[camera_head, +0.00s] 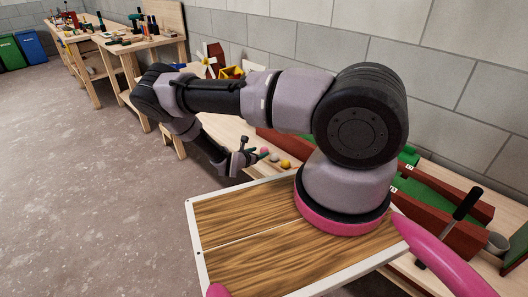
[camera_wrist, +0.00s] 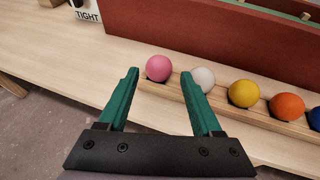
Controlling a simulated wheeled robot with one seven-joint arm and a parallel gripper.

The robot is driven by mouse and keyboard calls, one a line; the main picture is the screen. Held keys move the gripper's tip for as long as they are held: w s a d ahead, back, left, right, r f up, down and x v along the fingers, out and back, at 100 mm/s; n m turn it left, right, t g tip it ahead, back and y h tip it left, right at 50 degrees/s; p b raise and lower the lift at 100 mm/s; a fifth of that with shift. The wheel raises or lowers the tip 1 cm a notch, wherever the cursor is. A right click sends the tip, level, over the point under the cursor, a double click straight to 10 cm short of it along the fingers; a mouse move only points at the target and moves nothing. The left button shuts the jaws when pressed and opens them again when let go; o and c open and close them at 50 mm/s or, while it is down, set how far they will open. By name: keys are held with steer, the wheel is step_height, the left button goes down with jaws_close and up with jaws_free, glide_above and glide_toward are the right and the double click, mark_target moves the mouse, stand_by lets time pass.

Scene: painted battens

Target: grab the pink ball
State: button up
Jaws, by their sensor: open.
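The pink ball (camera_wrist: 159,68) sits at the left end of a row of balls on a wooden batten in the wrist view. It also shows small in the head view (camera_head: 264,151), just right of my gripper. My gripper (camera_wrist: 158,75) is open, with its two green fingers apart and nothing between them. In the wrist picture the pink ball appears just beyond the fingertips, between their lines. In the head view my gripper (camera_head: 252,154) is low over the bench edge. I cannot tell the exact gap to the ball.
A white ball (camera_wrist: 203,79), a yellow ball (camera_wrist: 243,93), an orange ball (camera_wrist: 287,107) and a partly cut-off blue ball (camera_wrist: 315,116) follow to the right. A red-brown wall (camera_wrist: 210,40) stands behind the row. Bare bench (camera_wrist: 85,62) lies to the left.

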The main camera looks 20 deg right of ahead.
mark_target(262, 151)
steer(key=x, duration=0.4)
steer(key=shift+w+f, duration=0.2)
steer(key=shift+f, duration=0.15)
jaws_close()
